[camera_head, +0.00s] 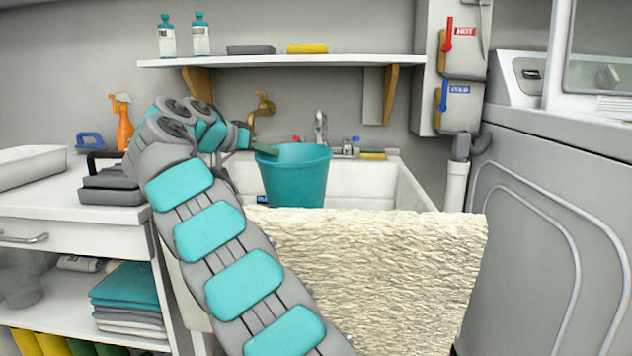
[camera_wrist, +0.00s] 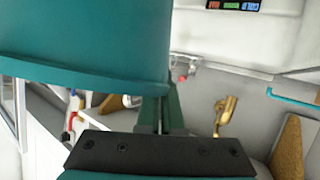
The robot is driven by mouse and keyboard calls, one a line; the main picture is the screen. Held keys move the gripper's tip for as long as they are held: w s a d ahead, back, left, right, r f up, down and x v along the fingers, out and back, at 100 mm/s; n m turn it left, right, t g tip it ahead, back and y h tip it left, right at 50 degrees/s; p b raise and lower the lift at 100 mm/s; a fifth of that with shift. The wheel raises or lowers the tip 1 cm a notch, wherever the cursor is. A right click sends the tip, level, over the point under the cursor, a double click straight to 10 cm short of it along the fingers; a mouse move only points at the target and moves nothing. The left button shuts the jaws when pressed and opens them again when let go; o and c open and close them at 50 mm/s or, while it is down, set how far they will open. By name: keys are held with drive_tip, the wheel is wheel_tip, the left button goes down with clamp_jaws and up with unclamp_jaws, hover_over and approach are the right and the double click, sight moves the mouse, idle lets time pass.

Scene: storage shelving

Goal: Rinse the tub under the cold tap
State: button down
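The teal tub (camera_head: 295,180) is upright at the left part of the white sink (camera_head: 405,190), its base partly hidden behind the sink's front edge. My gripper (camera_head: 262,150) is at the tub's left rim. In the wrist view, the fingers (camera_wrist: 160,112) are close together at the rim of the tub (camera_wrist: 85,45) and look shut on it. A brass tap (camera_head: 262,108) is on the wall behind the tub, and it shows in the wrist view (camera_wrist: 225,110). A chrome tap (camera_head: 320,128) stands behind the tub's right side. I see no water running.
A blue COLD sign (camera_head: 459,89) and a red HOT sign (camera_head: 465,31) hang right of the sink. A wall shelf (camera_head: 285,61) with bottles is above. A pale textured panel (camera_head: 370,270) fronts the sink. A grey machine (camera_head: 560,210) stands at right, a counter (camera_head: 70,195) at left.

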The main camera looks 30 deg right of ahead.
drive_tip(key=s+a+r+p, duration=0.1)
drive_tip(key=a+r+p, duration=0.1)
drive_tip(key=r+p, duration=0.2)
drive_tip(key=s+a+r+p, duration=0.2)
drive_tip(key=r+p, duration=0.3)
drive_tip(key=r, duration=0.2)
drive_tip(key=shift+r, duration=0.4)
idle(0.4)
idle(0.6)
